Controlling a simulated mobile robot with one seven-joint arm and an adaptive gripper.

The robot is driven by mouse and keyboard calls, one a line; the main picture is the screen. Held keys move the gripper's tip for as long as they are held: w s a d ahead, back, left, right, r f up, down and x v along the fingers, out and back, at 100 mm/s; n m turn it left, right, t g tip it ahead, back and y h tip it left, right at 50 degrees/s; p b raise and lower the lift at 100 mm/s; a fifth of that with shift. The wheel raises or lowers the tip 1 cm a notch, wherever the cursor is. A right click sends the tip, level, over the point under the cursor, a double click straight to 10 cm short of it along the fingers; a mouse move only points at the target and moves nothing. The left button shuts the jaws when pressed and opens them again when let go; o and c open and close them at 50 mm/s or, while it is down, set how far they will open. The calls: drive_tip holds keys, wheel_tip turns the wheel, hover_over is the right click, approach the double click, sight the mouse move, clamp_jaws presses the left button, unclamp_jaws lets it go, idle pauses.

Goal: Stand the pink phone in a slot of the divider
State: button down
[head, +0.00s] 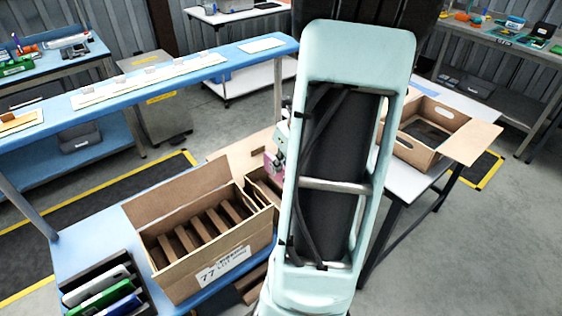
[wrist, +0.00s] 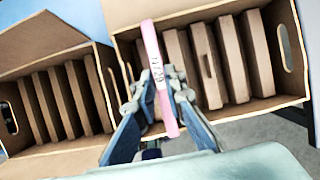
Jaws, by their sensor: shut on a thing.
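The pink phone (wrist: 151,45) is upright and seen edge-on in the wrist view, with dark marks on its edge. My gripper (wrist: 158,102) is shut on it from both sides. The phone is over the left part of a carton (wrist: 292,103) whose cardboard divider (wrist: 231,60) makes several narrow slots. I cannot tell whether its lower end is inside a slot. In the head view a bit of the pink phone (head: 270,164) shows left of my arm, which hides most of the gripper and that carton (head: 262,192).
A second carton (head: 222,266) with slots and a printed label stands beside it, flap (head: 170,192) raised. A black rack (head: 88,267) with white, green and blue devices is at lower left. An open carton (head: 455,117) stands on the right table.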

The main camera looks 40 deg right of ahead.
drive_tip(key=shift+f+b, duration=3.15)
drive_tip(key=shift+f, duration=1.1)
drive_tip(key=shift+f, duration=0.25)
drive_tip(key=c, duration=1.9)
unclamp_jaws()
drive_tip(key=v, duration=1.2)
drive_tip(key=shift+r, duration=0.1)
